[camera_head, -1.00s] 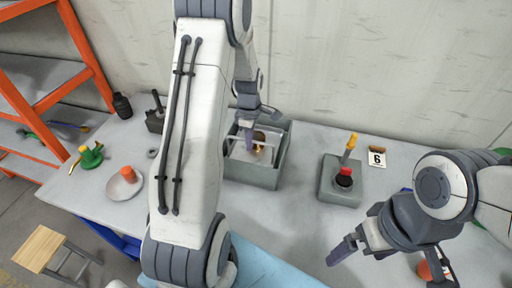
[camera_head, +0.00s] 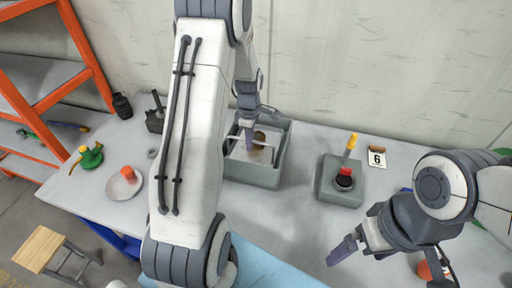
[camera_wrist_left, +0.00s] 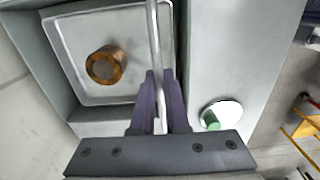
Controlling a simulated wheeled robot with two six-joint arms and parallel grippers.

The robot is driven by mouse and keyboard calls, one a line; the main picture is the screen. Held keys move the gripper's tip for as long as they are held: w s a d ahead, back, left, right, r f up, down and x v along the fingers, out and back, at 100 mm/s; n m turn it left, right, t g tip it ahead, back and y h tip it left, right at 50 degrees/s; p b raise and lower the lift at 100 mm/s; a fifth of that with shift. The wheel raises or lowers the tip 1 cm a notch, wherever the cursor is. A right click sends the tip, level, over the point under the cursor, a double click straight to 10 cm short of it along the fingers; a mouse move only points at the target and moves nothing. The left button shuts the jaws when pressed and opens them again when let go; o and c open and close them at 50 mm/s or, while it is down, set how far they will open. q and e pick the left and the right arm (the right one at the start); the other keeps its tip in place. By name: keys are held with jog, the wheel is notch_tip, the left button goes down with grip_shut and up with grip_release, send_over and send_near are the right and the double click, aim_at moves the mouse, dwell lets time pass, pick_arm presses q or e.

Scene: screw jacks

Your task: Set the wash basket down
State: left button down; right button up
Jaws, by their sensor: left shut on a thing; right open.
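The wash basket (camera_wrist_left: 78,28) is a pale, shallow tray with a thin metal handle. It sits inside the walls of a grey tub (camera_head: 252,175), with a rusty brown round part (camera_wrist_left: 106,65) in it. The basket also shows in the head view (camera_head: 243,153), partly hidden by my arm. My left gripper (camera_head: 249,143) is shut on the basket's handle (camera_wrist_left: 154,35), over the tub. I cannot tell whether the basket touches the tub's floor. My right gripper (camera_head: 392,272) is open and empty at the lower right, apart from the tub.
A grey block with a red knob and yellow-topped lever (camera_head: 342,183) stands right of the tub, beside a number 6 card (camera_head: 377,156). A round dish with an orange part (camera_head: 124,184) lies at left. An orange shelf (camera_head: 60,90) stands beyond. The table between tub and block is clear.

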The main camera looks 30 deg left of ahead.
aim_at(250, 156)
pick_arm(q)
jog(key=shift+f, duration=0.2)
dwell(0.3)
jog(key=shift+f+b, duration=2.3)
jog(key=shift+f, duration=0.9)
jog(key=c, duration=0.7)
grip_release()
jog(key=shift+r, duration=0.15)
notch_tip(250, 156, up, 10)
jog(key=p, duration=0.8)
